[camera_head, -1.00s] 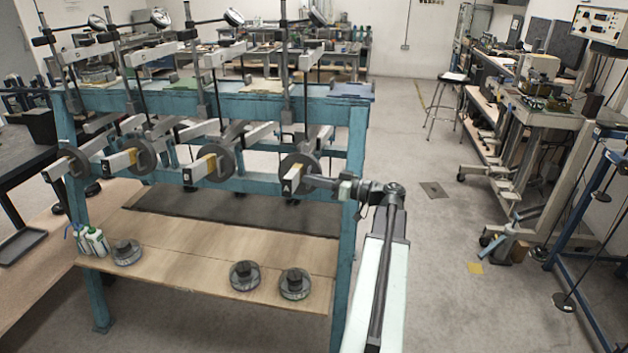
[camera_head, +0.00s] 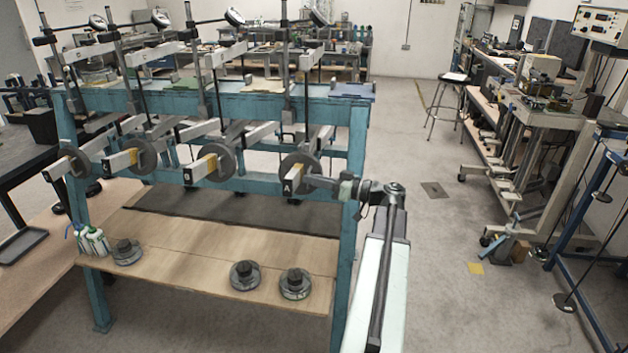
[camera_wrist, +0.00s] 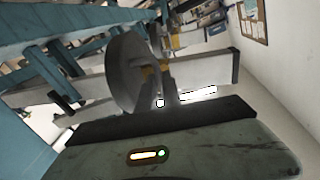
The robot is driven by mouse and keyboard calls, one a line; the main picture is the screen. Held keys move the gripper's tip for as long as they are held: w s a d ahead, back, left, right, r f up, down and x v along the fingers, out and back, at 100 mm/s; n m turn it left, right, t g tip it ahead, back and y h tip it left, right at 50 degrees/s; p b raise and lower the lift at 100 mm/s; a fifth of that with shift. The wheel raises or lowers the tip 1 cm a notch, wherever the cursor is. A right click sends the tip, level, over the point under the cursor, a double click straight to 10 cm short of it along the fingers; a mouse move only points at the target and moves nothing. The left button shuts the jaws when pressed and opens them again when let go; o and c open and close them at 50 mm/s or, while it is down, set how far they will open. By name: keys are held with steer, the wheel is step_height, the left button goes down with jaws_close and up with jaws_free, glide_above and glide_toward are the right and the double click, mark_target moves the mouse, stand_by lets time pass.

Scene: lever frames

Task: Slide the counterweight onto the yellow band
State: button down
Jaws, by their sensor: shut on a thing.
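The counterweight is a grey disc (camera_head: 300,168) around the rightmost lever, the bar marked A (camera_head: 290,186). In the wrist view the disc (camera_wrist: 125,75) stands upright around the pale bar (camera_wrist: 205,71). A yellow band (camera_wrist: 149,71) shows on the bar right beside the disc, partly hidden by my fingers. How much of the band lies under the disc I cannot tell. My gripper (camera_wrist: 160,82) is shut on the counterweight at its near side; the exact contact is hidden. In the head view my gripper (camera_head: 314,182) reaches the disc from the right.
Other levers with discs (camera_head: 220,163) stand to the left on the blue frame (camera_head: 356,150). Loose weights (camera_head: 294,284) and bottles (camera_head: 93,242) rest on the wooden shelf (camera_head: 200,255) below. The floor (camera_head: 440,250) to the right is mostly clear.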

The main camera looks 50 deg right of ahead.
steer(key=a, duration=0.1)
steer(key=s+a, duration=0.1)
steer(key=a, duration=0.1)
steer(key=shift+s+r+p, duration=0.35)
steer(key=shift+s, duration=0.05)
steer(key=c, duration=1.5)
jaws_free()
steer(key=shift+d, duration=0.1)
steer(key=shift+c, duration=0.2)
glide_toward(299, 181)
steer(key=shift+v, duration=0.9)
steer(key=shift+r, duration=0.15)
